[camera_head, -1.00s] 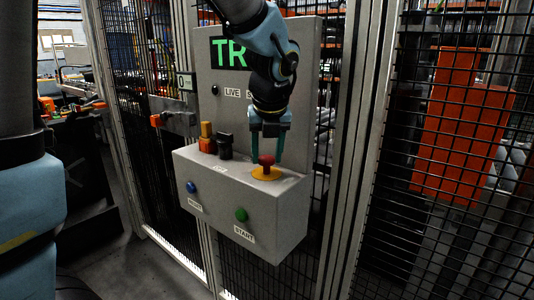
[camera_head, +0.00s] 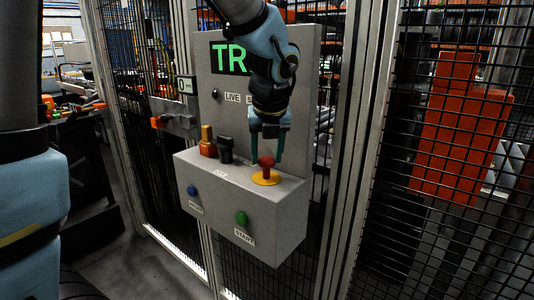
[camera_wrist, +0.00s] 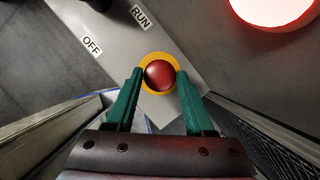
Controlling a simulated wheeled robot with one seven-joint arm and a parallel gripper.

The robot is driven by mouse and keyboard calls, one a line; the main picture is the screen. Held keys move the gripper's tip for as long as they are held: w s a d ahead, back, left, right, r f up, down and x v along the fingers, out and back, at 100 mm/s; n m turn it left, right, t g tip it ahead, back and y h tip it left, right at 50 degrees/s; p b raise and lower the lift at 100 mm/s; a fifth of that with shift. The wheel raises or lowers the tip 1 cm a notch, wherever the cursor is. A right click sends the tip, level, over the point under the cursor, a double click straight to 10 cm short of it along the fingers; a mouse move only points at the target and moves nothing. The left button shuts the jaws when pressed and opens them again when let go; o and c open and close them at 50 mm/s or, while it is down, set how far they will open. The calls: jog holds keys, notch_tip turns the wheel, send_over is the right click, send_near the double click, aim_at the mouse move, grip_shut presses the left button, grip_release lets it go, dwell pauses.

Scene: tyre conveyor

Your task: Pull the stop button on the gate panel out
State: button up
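The stop button (camera_head: 266,161) is a red mushroom head standing clear above a yellow ring (camera_head: 266,179) on top of the grey gate panel (camera_head: 240,214). My gripper (camera_head: 268,161) points down over it, with one teal finger on each side. The wrist view also shows the red button (camera_wrist: 159,74) between the fingertips of my gripper (camera_wrist: 160,73). The fingers look apart, with narrow gaps beside the button in the head view. Contact is hard to judge in the wrist view.
A blue button (camera_head: 192,190) and a green START button (camera_head: 241,218) are on the panel's front. A black knob (camera_head: 226,149) and an orange-yellow fitting (camera_head: 207,140) stand left of the stop button. Mesh fence (camera_head: 440,150) rises at the right. A round red glow (camera_wrist: 272,8) shows in the wrist view.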

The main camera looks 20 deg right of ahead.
jog(key=o, duration=0.4)
jog(key=shift+r, duration=0.1)
jog(key=v, duration=1.1)
jog(key=shift+s+b, duration=0.1)
jog(key=shift+b, duration=0.25)
jog(key=w+a+f+n+g+y, duration=0.1)
jog(key=w+a+f+n, duration=0.2)
jog(key=a+f+n, duration=0.5)
jog(key=w+a+f+n+g, duration=0.1)
jog(key=w+a+f+n, duration=0.25)
jog(key=a+n, duration=0.55)
jog(key=s+a+f+n, duration=0.1)
jog(key=a+f+n, duration=0.2)
jog(key=n, duration=0.4)
jog(key=s+a+f+n, duration=0.1)
jog(key=a+f+n, duration=0.2)
jog(key=n, duration=0.4)
jog(key=s+a+f+n, duration=0.2)
jog(key=a+f+n, duration=0.1)
jog(key=a+n, duration=0.2)
jog(key=shift+a+n+g, duration=0.3)
jog(key=shift+a+n, duration=0.05)
jog(key=shift+n, duration=0.75)
